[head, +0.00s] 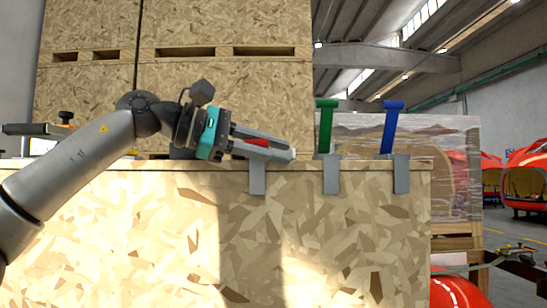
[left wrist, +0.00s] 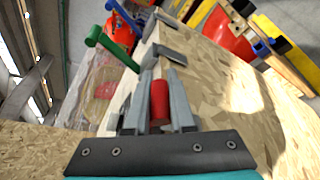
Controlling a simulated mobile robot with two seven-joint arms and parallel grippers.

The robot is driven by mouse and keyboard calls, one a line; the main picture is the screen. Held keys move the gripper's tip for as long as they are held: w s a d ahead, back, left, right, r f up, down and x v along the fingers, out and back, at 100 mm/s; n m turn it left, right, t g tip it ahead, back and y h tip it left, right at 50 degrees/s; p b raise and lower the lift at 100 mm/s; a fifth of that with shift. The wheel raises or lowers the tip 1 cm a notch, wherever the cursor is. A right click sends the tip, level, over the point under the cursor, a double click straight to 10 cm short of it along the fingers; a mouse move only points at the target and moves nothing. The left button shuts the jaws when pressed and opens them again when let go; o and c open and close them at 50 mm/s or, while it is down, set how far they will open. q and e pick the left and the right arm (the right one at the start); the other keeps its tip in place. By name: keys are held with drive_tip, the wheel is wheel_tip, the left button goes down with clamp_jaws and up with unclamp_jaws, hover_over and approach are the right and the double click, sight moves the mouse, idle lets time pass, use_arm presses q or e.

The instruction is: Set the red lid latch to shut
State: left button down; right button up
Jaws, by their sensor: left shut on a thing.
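The red lid latch (head: 262,142) is at the top edge of the wooden crate, left of the green latch. Its red handle is mostly covered by my left gripper (head: 282,150), which comes in from the left and tilts slightly down to the right. In the left wrist view the red handle (left wrist: 159,102) lies between the two grey fingers of my left gripper (left wrist: 161,72), which are shut on it. A grey bracket (head: 257,178) hangs over the crate's front edge below the fingertips. The handle's exact angle is hard to tell. My right gripper is not in view.
A green latch (head: 325,125) and a blue latch (head: 391,127) stand up on their own brackets to the right. The wooden crate (head: 345,240) fills the front. Taller wooden crates (head: 220,85) stand behind my left gripper. Red nosecones (head: 530,170) show far right.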

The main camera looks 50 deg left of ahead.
use_arm(q)
drive_tip(key=shift+f, duration=0.1)
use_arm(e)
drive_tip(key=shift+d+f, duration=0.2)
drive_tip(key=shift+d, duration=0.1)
use_arm(q)
drive_tip(key=c, duration=0.8)
unclamp_jaws()
drive_tip(key=shift+o, duration=0.2)
drive_tip(key=b+v, duration=0.2)
drive_tip(key=v, duration=1.3)
drive_tip(key=shift+s, duration=0.15)
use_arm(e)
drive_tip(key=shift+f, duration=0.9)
